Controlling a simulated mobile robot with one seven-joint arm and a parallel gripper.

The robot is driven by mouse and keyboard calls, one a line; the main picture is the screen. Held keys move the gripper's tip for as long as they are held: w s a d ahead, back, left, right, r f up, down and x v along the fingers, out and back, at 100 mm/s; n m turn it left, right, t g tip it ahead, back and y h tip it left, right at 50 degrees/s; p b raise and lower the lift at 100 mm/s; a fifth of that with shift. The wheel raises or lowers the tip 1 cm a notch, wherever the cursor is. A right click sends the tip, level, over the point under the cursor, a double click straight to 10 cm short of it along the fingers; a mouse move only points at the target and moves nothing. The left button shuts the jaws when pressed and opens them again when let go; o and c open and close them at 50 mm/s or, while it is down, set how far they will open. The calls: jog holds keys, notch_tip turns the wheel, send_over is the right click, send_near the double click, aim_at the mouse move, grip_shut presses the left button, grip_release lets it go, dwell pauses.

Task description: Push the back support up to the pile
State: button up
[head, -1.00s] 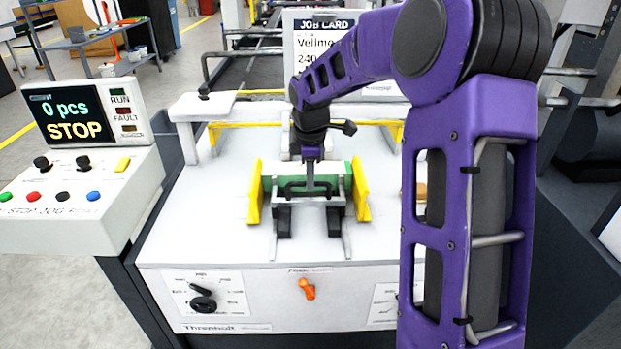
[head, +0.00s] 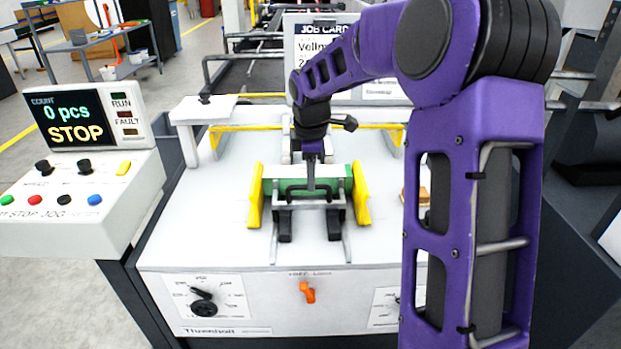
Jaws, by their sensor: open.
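The pile (head: 293,171) shows as a green band between two yellow side guides (head: 255,196) on the white machine top. The back support (head: 310,204) is a grey and black bracket in front of the pile, with black feet on two thin rails. My gripper (head: 311,187) points down at the bracket, in front of the pile. Its jaws are open, but they look small and merge with the bracket. I cannot tell whether they touch the bracket, or whether a gap is left between bracket and pile.
A control box (head: 85,117) reading "0 pcs STOP" stands at the left. An orange lever (head: 307,292) and a black knob (head: 203,303) are on the front panel. A white block (head: 203,108) stands behind left. The white top in front of the rails is clear.

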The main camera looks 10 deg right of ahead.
jog(key=s+r+p, duration=0.2)
jog(key=s+r, duration=0.1)
jog(key=r, duration=1.2)
jog(key=shift+a, duration=0.3)
